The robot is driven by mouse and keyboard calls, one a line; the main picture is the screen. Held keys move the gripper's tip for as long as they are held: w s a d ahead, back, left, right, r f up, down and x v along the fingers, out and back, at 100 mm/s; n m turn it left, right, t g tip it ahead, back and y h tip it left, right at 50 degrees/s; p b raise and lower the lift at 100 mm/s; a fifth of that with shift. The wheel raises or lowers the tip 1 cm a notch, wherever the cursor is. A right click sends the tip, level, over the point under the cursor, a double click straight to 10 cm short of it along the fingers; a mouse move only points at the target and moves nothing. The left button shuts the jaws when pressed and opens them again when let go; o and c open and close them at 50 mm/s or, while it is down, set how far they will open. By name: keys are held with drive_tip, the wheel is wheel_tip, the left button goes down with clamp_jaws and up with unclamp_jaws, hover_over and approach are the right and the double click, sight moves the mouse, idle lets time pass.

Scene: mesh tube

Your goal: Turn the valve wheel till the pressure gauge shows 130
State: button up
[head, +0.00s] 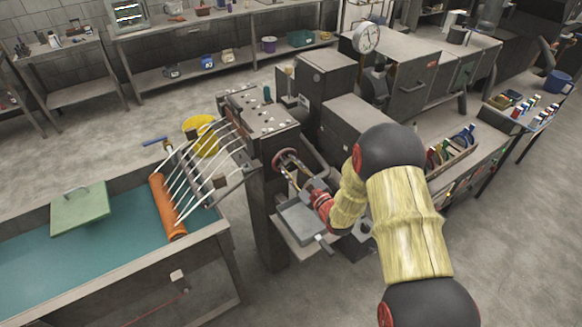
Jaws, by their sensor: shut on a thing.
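The valve wheel (281,157) is a dark red ring on the side of the grey machine, left of my arm. My gripper (300,182) reaches it from the right and is shut on its near, lower rim. The fingers and wrist hide part of the wheel. The pressure gauge (367,37) is a round white dial standing above the machine at the upper middle. Its needle and numbers are too small to read.
A grey tray (297,216) sits just below my gripper. A water tank (60,262) with an orange roller (166,206) and pale tubes stands at left. Grey machine boxes (357,122) stand behind my forearm. Open floor lies at lower right.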

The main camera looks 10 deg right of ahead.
drive_tip(key=shift+f, duration=0.15)
drive_tip(key=o, duration=1.2)
drive_tip(key=shift+c, duration=0.2)
drive_tip(key=v, duration=1.2)
